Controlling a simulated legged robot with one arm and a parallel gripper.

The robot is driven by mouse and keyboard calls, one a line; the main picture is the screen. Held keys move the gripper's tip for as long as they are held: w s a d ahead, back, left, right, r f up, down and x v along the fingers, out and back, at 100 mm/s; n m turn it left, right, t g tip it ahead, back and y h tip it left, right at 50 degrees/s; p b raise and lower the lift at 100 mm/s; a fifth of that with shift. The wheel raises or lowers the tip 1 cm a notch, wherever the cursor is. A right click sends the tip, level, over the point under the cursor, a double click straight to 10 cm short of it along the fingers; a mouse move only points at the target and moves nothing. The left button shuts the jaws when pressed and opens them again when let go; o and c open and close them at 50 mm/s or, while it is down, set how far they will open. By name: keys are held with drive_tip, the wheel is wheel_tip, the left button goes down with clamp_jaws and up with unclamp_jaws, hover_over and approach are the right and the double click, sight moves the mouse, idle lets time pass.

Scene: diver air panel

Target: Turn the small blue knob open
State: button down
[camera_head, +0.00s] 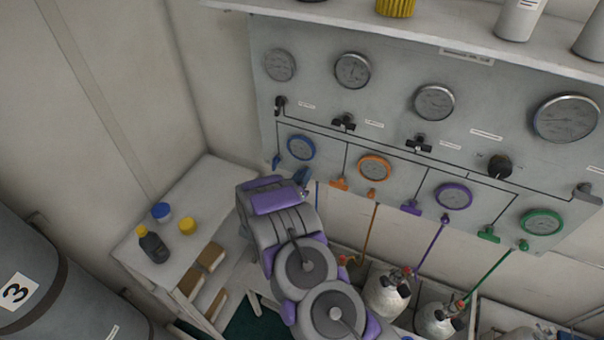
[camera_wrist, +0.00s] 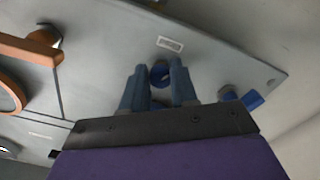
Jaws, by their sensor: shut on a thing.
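The small blue knob (camera_wrist: 158,73) is on the grey panel, between my gripper's two blue-grey fingers in the wrist view. My gripper (camera_wrist: 158,88) is shut on it, with a finger on each side. In the head view my gripper (camera_head: 302,175) reaches the panel just below the blue-rimmed gauge (camera_head: 301,147), and its fingers hide the knob there. How far the knob is turned cannot be told.
A blue lever handle (camera_head: 276,161) sits left of the gauge, close to my gripper; it also shows in the wrist view (camera_wrist: 252,99). An orange handle (camera_head: 339,184) and orange knob (camera_head: 372,194) are to the right. A bench (camera_head: 185,195) with bottles stands at left.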

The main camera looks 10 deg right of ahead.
drive_tip(key=shift+a+n, duration=0.1)
drive_tip(key=shift+n, duration=0.5)
drive_tip(key=c, duration=1.3)
unclamp_jaws()
drive_tip(key=shift+c, duration=0.2)
drive_tip(key=o, duration=0.3)
drive_tip(key=shift+w+f, duration=0.1)
drive_tip(key=shift+w, duration=0.1)
drive_tip(key=shift+o, duration=0.9)
drive_tip(key=shift+s+a+p, duration=0.1)
drive_tip(key=shift+a+p, duration=0.05)
drive_tip(key=shift+p, duration=0.15)
drive_tip(key=b+v, duration=0.2)
drive_tip(key=v, duration=1.5)
drive_tip(key=shift+s+a, duration=0.15)
